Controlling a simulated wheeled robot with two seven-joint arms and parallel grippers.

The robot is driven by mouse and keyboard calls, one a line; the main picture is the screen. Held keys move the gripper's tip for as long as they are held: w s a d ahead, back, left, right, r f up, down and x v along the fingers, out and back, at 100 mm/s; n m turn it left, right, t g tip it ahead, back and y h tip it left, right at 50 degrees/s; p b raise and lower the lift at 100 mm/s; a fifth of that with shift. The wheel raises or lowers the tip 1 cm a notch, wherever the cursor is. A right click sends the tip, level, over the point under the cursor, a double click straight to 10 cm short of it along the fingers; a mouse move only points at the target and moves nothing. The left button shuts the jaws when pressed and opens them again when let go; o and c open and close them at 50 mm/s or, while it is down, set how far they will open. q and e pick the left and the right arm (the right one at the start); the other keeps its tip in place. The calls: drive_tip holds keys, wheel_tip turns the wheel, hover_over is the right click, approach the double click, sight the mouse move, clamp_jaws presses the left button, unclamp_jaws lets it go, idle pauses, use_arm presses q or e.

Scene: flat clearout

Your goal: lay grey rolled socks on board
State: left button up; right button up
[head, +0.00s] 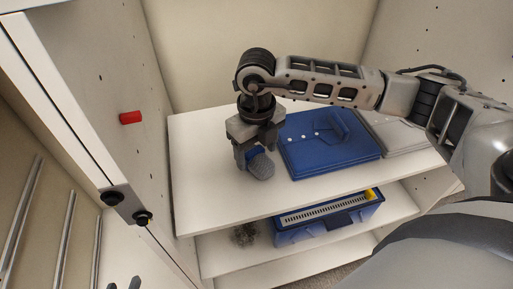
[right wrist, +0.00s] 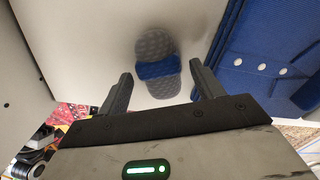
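The grey rolled socks (head: 261,166), with a blue band around them, are on the white shelf board (head: 215,187) beneath my right gripper (head: 250,162). In the right wrist view the socks (right wrist: 158,88) show between and beyond the fingers of my right gripper (right wrist: 162,92). There is a gap on each side, so the gripper is open. In the head view the gripper hides part of the socks. I cannot tell exactly how high the fingers are above the board. My left gripper is in neither view.
A folded blue shirt (head: 318,155) lies right of the socks, with a folded grey garment (head: 393,132) beside it. A blue box (head: 325,222) and a dark tangled item (head: 244,236) are on the shelf below. A red block (head: 130,118) is on the left panel. The board's left part is bare.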

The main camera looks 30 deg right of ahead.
sight(256, 154)
wheel_tip(256, 154, up, 12)
drive_tip(key=shift+r, duration=0.2)
idle(0.4)
idle(0.4)
